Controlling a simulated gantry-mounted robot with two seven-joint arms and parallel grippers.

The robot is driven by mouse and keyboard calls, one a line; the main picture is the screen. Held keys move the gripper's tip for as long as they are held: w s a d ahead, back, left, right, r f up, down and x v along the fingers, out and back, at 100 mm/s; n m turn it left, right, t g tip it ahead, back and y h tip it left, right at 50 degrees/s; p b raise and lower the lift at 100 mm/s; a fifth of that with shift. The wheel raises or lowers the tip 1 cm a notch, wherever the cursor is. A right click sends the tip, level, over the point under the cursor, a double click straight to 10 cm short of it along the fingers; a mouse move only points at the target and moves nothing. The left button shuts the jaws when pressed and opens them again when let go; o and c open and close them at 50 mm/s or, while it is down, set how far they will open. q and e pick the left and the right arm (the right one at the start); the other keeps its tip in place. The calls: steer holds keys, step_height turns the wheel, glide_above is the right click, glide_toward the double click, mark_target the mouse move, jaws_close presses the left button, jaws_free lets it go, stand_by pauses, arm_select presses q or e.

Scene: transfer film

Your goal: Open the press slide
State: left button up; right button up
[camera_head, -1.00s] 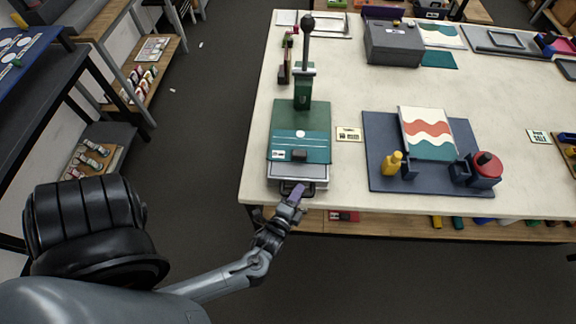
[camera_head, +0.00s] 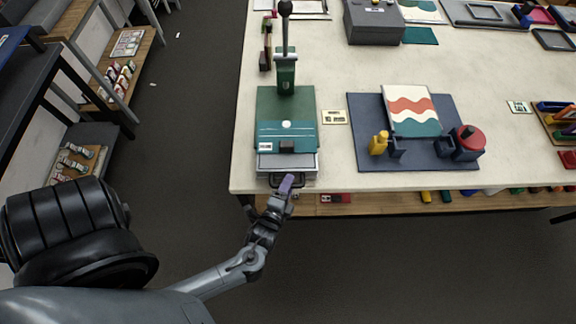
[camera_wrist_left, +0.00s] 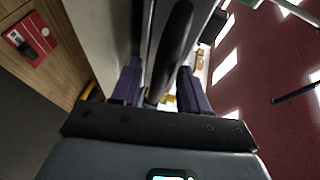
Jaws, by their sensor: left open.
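The green press (camera_head: 286,103) stands at the left front of the table, with its upright lever (camera_head: 285,30) behind. Its grey slide (camera_head: 272,162) shows a short way out below the teal front part. A dark handle (camera_head: 261,180) is on the slide's front, near the table edge. My left gripper (camera_head: 287,183), with purple fingers, is at this handle. In the left wrist view the fingers (camera_wrist_left: 160,88) are open on either side of a dark bar, the handle (camera_wrist_left: 174,45); I cannot tell whether they touch it. My right gripper is out of view.
A blue board (camera_head: 365,130) with a wavy print (camera_head: 411,108), a yellow bottle (camera_head: 379,143) and a red-topped pot (camera_head: 468,140) lies right of the press. A grey box (camera_head: 374,22) stands behind. A shelf (camera_head: 400,197) runs under the table edge.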

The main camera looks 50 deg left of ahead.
arm_select(q)
steer(key=v, duration=1)
steer(key=shift+s, duration=0.2)
steer(key=shift+d, duration=0.1)
steer(key=w+a+r+n+h, duration=0.2)
steer(key=w+r+h, duration=0.4)
steer(key=w+r, duration=0.4)
steer(key=s+d+f+n+g+h, duration=0.25)
steer(key=s+n+g, duration=0.45)
steer(key=s+g, duration=0.35)
step_height(320, 180, up, 15)
steer(key=p, duration=1.5)
steer(key=shift+s+d+y+p, duration=0.25)
steer(key=shift+d+y+p, duration=0.05)
steer(key=shift+y, duration=0.05)
